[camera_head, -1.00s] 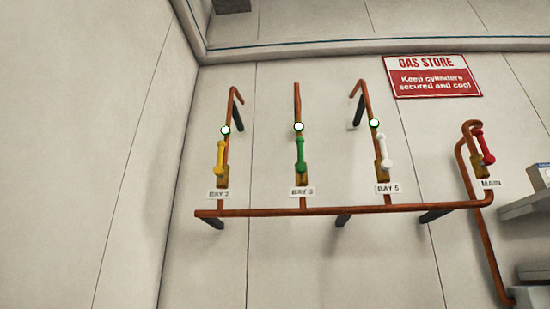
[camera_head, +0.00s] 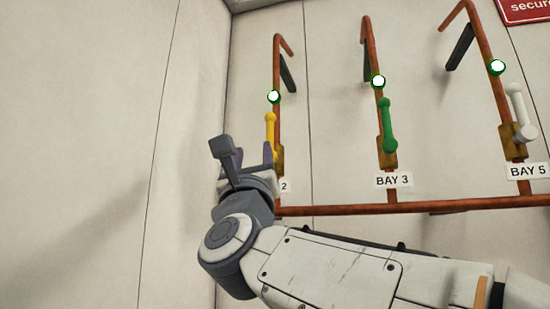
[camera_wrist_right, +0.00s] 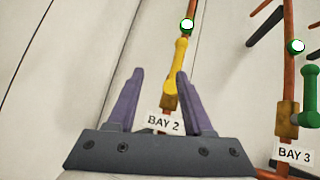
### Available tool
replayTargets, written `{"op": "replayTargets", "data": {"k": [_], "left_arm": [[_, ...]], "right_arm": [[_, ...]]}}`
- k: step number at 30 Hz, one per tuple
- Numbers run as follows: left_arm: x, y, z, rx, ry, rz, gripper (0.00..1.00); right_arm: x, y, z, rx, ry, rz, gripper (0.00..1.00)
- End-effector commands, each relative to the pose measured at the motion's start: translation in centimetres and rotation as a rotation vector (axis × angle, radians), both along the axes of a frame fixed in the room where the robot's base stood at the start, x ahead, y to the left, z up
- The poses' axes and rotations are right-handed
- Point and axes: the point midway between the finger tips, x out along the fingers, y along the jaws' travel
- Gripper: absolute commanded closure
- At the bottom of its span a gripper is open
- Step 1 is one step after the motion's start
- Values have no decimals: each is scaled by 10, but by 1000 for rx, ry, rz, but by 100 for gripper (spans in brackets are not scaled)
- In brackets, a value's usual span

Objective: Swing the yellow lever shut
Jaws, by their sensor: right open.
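The yellow lever (camera_head: 270,127) stands upright along its copper pipe at the left bay, below a round white gauge with a green rim. Its lower part is hidden behind my right gripper (camera_head: 245,148) in the head view. In the right wrist view the yellow lever (camera_wrist_right: 176,66) runs up along the pipe above the BAY 2 label (camera_wrist_right: 165,124). My right gripper (camera_wrist_right: 160,88) is open, and nothing is between its fingers. The lever appears beyond the fingertips, nearer the right finger. I cannot tell whether they touch. My left gripper is not in view.
A green lever (camera_head: 386,124) on the BAY 3 pipe and a white lever (camera_head: 520,110) on the BAY 5 pipe stand to the right. A horizontal copper pipe (camera_head: 420,206) runs below the bays. The wall to the left is bare.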

Motion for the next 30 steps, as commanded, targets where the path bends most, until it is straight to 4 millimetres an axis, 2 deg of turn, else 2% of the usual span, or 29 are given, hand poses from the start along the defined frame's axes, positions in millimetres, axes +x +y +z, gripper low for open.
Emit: {"op": "replayTargets", "data": {"k": [1, 3, 7, 18, 24, 30], "left_arm": [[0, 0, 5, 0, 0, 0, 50], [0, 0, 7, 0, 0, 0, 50], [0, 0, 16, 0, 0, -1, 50], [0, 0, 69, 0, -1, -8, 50], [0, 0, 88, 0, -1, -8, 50], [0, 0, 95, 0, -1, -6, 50]], "right_arm": [[-5, -9, 14, 79, -22, 14, 49], [-9, -19, 24, 151, -41, 26, 49], [-5, -29, 36, 187, -53, 23, 49], [37, -39, 80, 180, -52, 13, 49], [54, -40, 95, 180, -52, 16, 49], [62, -39, 99, 179, -51, 19, 49]]}}
